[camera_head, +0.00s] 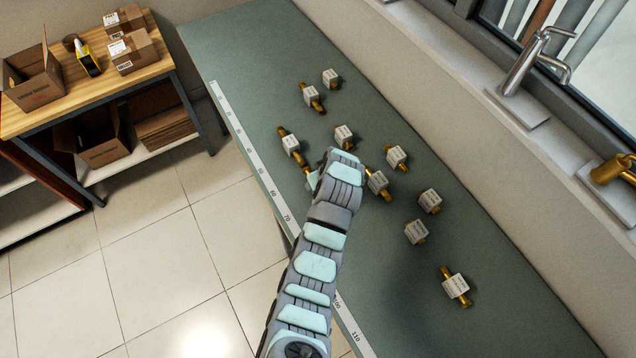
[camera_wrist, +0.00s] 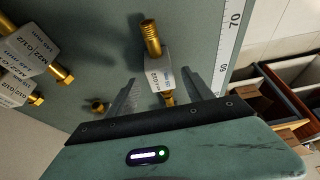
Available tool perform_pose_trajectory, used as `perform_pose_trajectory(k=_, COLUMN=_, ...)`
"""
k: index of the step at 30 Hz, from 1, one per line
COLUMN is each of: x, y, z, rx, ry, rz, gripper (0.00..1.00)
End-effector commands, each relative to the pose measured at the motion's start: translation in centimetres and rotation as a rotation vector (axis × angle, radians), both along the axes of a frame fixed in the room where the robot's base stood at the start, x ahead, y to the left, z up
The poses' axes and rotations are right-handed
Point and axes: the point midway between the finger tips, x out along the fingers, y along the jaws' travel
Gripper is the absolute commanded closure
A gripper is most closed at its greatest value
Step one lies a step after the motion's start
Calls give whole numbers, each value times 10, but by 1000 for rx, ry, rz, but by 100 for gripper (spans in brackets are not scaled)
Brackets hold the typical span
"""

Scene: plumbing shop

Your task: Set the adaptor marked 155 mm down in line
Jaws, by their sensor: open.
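Several adaptors, each a white labelled block with brass ends, lie on the green bench. In the wrist view one adaptor (camera_wrist: 157,70) lies between the spread fingers of my gripper (camera_wrist: 177,66), apart from both; its label is too small to read surely. Two more adaptors, an upper one (camera_wrist: 33,49) and a lower one (camera_wrist: 14,88), lie at the left there. In the head view adaptors lie at the far end (camera_head: 311,95), near the ruler (camera_head: 290,144), right of my arm (camera_head: 377,183) and nearest the front (camera_head: 455,284). I cannot tell which is marked 155 mm. My arm hides most of my gripper there.
A white ruler strip (camera_head: 262,172) runs along the bench's left edge. A wall and window sill with a tap (camera_head: 525,70) bound the right side. A wooden table with cardboard boxes (camera_head: 134,52) stands at the back left. The bench's front right is clear.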

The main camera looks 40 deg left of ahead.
Motion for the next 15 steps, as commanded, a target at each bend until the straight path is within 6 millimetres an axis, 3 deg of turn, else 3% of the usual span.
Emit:
perform_pose_trajectory(k=7, x=-3, y=-14, z=35, rx=2, ry=-4, rz=-2, gripper=40)
perform_pose_trajectory(k=15, x=-8, y=-25, z=61, rx=-2, ry=1, rz=0, gripper=40)
